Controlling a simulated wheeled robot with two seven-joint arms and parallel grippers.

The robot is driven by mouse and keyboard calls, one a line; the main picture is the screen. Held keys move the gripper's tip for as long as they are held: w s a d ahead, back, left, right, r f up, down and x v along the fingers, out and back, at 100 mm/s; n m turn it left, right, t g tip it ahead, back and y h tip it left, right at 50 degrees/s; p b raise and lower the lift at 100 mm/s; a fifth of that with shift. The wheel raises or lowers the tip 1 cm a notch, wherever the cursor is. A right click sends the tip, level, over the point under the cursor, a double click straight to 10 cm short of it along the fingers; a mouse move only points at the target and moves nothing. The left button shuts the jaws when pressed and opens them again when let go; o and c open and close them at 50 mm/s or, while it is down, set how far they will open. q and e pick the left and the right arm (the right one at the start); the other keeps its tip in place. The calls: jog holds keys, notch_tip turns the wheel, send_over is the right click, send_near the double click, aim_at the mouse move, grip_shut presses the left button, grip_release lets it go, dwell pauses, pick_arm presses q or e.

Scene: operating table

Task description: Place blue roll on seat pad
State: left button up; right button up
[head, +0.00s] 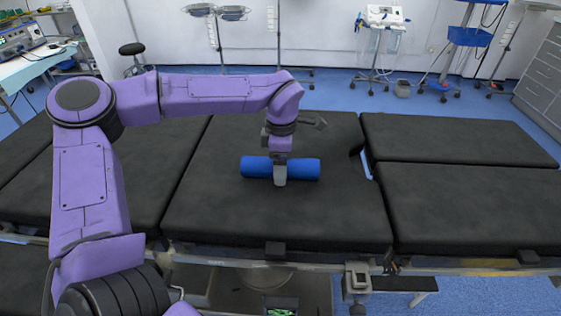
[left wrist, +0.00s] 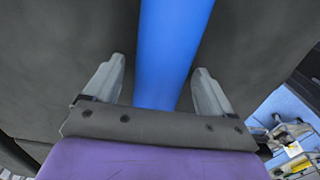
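The blue roll (head: 309,169) lies crosswise on the black middle pad (head: 330,222) of the operating table, which seems to be the seat pad. My left gripper (head: 280,172) reaches down over the roll's middle, with one finger in front of it. In the left wrist view the blue roll (left wrist: 170,45) runs between the two grey fingers of my left gripper (left wrist: 160,64). The fingers stand apart on either side, with a visible gap at the left one. The far finger is hidden in the head view. My right gripper is not in view.
Other black pads adjoin at the left (head: 140,170) and right (head: 470,205); their tops are clear. A notch and gap lie at the middle pad's right edge. A metal rail with clamps (head: 357,278) runs along the front. Trolleys and stands are at the back.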

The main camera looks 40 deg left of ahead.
pick_arm(q)
jog(key=shift+r, duration=0.1)
notch_tip(320, 180, up, 12)
jog(key=p, duration=0.1)
jog(key=shift+r+p, duration=0.15)
jog(key=shift+p, duration=0.15)
